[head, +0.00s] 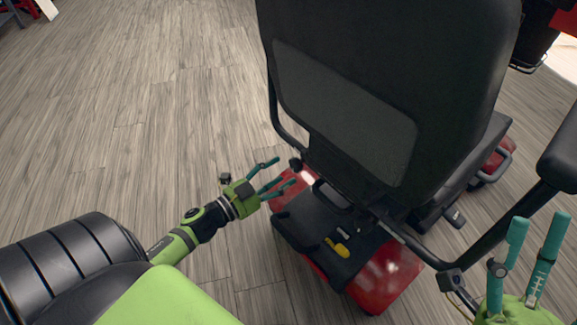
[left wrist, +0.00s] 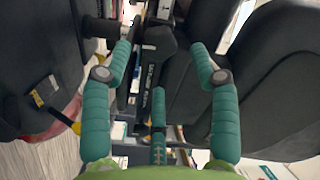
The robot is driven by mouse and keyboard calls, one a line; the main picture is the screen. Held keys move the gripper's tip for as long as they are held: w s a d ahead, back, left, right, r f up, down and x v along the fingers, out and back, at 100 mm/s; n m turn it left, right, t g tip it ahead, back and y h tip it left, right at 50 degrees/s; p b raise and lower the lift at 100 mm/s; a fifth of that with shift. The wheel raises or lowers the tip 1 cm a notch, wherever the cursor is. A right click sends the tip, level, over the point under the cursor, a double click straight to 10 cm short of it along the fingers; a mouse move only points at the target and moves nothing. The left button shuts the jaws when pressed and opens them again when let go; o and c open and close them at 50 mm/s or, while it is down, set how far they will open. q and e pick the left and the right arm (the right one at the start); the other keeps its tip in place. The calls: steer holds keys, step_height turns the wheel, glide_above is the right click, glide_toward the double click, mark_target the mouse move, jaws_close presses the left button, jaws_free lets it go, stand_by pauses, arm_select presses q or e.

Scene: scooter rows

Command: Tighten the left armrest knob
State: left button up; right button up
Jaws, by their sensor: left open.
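The left armrest knob (head: 296,164) is a small black knob low on the left side of the black scooter seat back (head: 345,110). My left gripper (head: 272,173) is open and empty just left of the knob, its teal fingers pointing toward it. In the left wrist view, the open fingers (left wrist: 160,48) spread on both sides of a dark bar with lettering (left wrist: 150,70). A dark, round knob-like part (left wrist: 98,27) shows by the left fingertip; I cannot tell whether they touch. My right gripper (head: 538,232) is at the lower right with its fingers apart, nothing visible between them.
The scooter's red rear body (head: 390,275) with a black cover (head: 325,240) lies below the seat. A black armrest (head: 562,150) and its bent tube (head: 490,238) stand near my right gripper. The wooden floor (head: 130,110) on the left is clear.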

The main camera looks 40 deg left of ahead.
mark_target(293, 166)
arm_select(q)
steer(key=shift+b+x, duration=0.35)
steer(key=shift+x, duration=1.45)
steer(key=c, duration=1.1)
steer(key=shift+r+m+p, duration=0.15)
steer(key=shift+m+p, duration=0.25)
steer(key=shift+p, duration=0.15)
steer(key=shift+c, duration=0.2)
steer(key=o, duration=1.1)
steer(key=shift+o, duration=0.2)
